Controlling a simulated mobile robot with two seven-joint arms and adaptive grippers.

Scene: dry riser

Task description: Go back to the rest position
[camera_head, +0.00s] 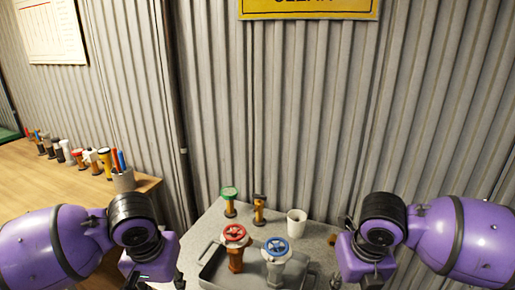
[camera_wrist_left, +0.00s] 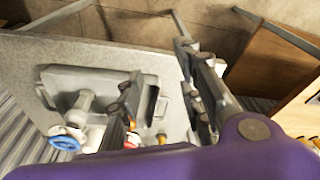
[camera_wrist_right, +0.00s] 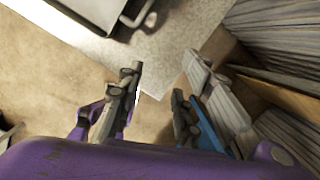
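My left gripper (camera_head: 158,277) is at the bottom of the head view, by the left side of the grey table, partly cut off by the frame. In the left wrist view its two fingers (camera_wrist_left: 158,72) stand apart with nothing held between them. My right gripper (camera_head: 368,280) is at the bottom right, by the table's right side. In the right wrist view its fingers (camera_wrist_right: 160,80) are apart and empty, over floor near the table's corner.
The grey table (camera_head: 205,228) holds a grey tray (camera_head: 212,272) with a red-wheeled valve (camera_head: 235,258) and a blue-wheeled valve (camera_head: 275,270). Behind stand a green-topped valve (camera_head: 229,196), an orange-and-black piece (camera_head: 259,209) and a white mug (camera_head: 297,222). A wooden bench (camera_head: 50,185) stands left.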

